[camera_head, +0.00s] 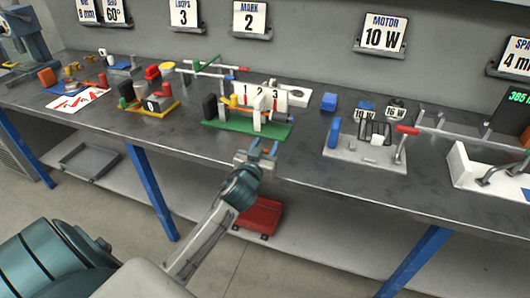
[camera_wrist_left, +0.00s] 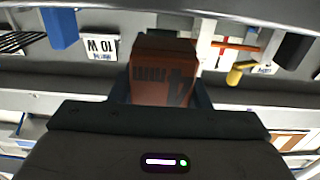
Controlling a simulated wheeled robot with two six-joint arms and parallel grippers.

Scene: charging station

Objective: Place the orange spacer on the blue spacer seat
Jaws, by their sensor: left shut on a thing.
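My left gripper (camera_head: 263,150) is over the front edge of the workbench, in front of the green-based fixture. The spacer sits between the dark blue fingers. In the head view it is too small to make out clearly. A white fixture (camera_head: 462,165) stands at the far right, below a sign reading "4 mm", with a small blue patch at its right edge. I cannot tell for sure which blue part is the spacer seat. My right gripper is not in view.
The green-based fixture (camera_head: 275,133) with a numbered white panel stands just behind the gripper. A grey fixture (camera_head: 350,153) with a red-handled lever stands to its right. A loose blue block (camera_head: 330,102) lies behind. A red tray (camera_head: 260,217) is on the lower shelf. The bench front is mostly clear.

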